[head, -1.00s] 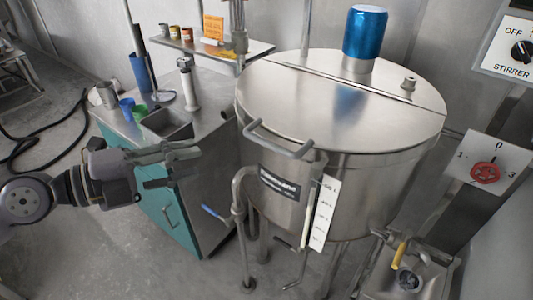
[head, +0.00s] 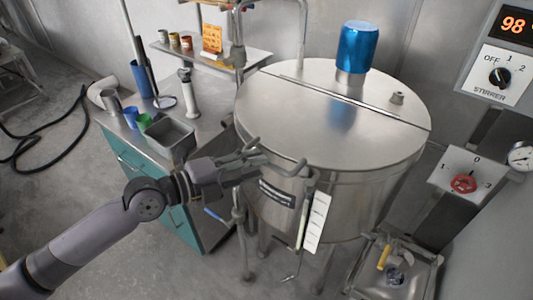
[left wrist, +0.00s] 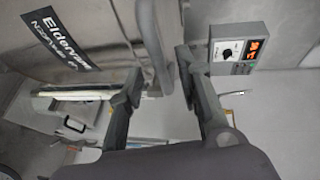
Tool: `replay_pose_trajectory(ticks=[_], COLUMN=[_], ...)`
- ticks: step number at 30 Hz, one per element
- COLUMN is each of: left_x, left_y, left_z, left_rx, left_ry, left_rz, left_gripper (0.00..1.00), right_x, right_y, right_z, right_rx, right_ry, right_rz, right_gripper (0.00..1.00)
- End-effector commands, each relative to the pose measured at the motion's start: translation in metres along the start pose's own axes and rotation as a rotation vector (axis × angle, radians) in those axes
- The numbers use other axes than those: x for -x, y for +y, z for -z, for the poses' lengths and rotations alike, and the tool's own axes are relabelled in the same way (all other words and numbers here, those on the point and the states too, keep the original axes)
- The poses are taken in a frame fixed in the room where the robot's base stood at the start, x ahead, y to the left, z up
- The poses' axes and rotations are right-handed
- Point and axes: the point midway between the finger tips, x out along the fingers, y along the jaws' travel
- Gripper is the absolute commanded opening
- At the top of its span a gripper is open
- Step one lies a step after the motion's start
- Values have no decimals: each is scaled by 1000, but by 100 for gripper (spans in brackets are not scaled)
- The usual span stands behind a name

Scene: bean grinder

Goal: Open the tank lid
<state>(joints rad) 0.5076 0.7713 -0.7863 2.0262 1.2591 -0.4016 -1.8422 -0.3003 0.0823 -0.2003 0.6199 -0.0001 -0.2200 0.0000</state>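The steel tank (head: 330,200) has a round flat lid (head: 290,110), which lies closed on top. A grey tubular handle (head: 290,168) sticks out at the lid's front left edge. My left gripper (head: 258,162) is at the left part of this handle, its fingers pointing right. In the left wrist view the handle bar (left wrist: 154,45) shows between the two spread fingers of the left gripper (left wrist: 157,78). I cannot tell whether either finger touches the bar. My fingers partly hide the handle in the head view. My right gripper is not in view.
A blue motor cap (head: 358,45) stands on the tank's rear top. A teal cabinet (head: 150,185) with a sink (head: 170,138) and cups is at the left. A white level scale (head: 317,222) hangs on the tank's front. The stirrer panel (head: 500,75) is at the right.

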Motion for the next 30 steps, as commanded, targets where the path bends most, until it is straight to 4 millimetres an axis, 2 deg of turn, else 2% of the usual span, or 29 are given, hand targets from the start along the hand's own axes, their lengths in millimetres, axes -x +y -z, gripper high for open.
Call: replay_pose_trajectory(ticks=[3,9,20,30], left_x=[-18,-36,-39,-39], left_y=[-3,-1,1,1], left_z=[1,1,0,0], left_rx=[2,1,-1,0], left_ry=[2,1,1,1], left_rz=[0,-1,-1,-1], left_gripper=[32,32,32,9], right_x=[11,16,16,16], right_y=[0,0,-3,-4], right_z=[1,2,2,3], right_rx=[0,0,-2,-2], right_ry=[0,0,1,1], right_rz=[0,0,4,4], right_gripper=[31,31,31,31])
